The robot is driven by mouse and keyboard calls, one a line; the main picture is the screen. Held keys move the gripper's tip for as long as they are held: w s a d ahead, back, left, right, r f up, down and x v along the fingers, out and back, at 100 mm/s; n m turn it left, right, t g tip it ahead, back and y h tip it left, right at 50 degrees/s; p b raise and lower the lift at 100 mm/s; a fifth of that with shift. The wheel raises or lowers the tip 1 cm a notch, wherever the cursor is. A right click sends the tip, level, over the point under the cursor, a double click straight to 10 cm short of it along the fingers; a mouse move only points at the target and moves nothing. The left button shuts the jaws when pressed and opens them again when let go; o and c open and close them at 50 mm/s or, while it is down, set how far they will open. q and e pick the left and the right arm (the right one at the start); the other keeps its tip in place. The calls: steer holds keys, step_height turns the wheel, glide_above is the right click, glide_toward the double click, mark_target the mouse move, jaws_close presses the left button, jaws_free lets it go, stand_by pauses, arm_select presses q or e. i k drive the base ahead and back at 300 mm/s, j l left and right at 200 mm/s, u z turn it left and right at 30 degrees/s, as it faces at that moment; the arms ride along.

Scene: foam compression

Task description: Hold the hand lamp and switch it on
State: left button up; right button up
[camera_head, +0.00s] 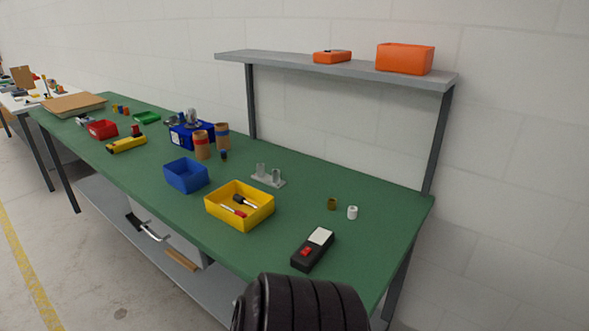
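The hand lamp appears to be the black, box-shaped device (313,250) lying on the green tabletop (335,180) near its front right edge. It has a red switch (306,252) on top toward its near end and a white panel (320,236) at its far end. I cannot tell whether the white panel is lit. Neither of my grippers shows in the head view. A black ribbed part, probably mine, rises at the bottom edge just in front of the lamp and the table edge.
A yellow bin (240,217) with small tools stands left of the lamp, with a blue bin (186,186) beyond it. A raised grey shelf (285,63) holds orange boxes. The tabletop around the lamp is clear.

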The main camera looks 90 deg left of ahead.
mark_target(307, 250)
steer(key=i+u, duration=0.15)
steer(key=u, duration=0.3)
steer(key=i+u, duration=0.1)
steer(key=u, duration=0.35)
steer(key=i+u, duration=0.15)
steer(key=u, duration=0.35)
steer(key=i+l+u, duration=0.1)
steer(key=u, duration=0.35)
steer(key=l+u, duration=0.25)
steer(key=u, duration=0.2)
steer(key=i, duration=0.1)
